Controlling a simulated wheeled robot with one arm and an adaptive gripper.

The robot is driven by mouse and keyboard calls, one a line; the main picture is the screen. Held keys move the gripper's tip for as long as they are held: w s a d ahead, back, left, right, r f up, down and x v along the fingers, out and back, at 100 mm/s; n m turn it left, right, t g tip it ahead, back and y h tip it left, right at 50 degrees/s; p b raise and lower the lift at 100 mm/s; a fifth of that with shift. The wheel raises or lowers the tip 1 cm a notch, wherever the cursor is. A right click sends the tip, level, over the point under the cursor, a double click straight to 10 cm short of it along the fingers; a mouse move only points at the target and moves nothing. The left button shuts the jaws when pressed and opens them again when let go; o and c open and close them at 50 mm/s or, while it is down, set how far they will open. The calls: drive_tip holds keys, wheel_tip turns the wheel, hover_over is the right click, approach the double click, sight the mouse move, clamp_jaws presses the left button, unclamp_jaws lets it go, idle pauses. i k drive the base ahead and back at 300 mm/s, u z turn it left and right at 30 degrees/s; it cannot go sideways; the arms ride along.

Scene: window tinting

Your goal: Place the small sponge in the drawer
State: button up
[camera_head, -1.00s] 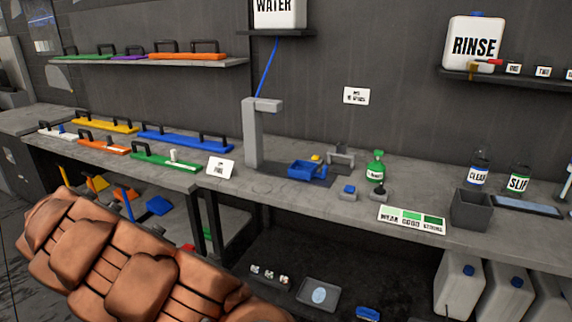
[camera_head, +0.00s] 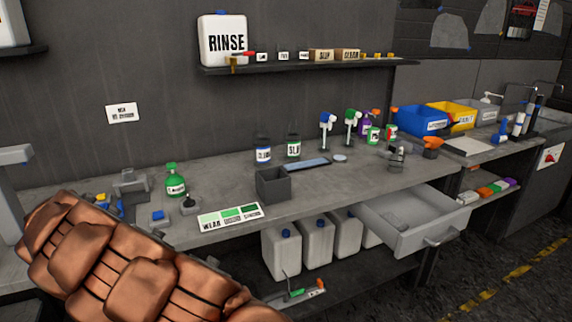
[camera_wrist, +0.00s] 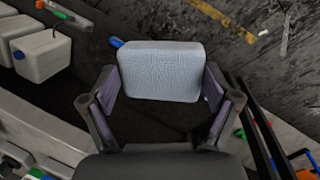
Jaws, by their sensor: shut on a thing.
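In the wrist view my gripper (camera_wrist: 158,102) is shut on a pale grey-white block, the sponge (camera_wrist: 160,72), with one finger at each side of it. A blue bit shows behind the sponge's left edge; I cannot tell what it is. In the head view an open grey drawer (camera_head: 405,238) sticks out from under the bench at the right. Its inside looks empty where it can be seen. The gripper and sponge do not show in the head view, where part of my arm covers the lower left.
The grey bench (camera_head: 335,185) holds a dark box (camera_head: 273,184), a green bottle (camera_head: 174,180) and spray bottles (camera_head: 350,125). White jugs (camera_head: 315,240) with blue caps stand below. Blue and yellow bins (camera_head: 450,117) sit farther right.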

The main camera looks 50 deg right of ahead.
sight(398, 213)
drive_tip(key=z, duration=1.55)
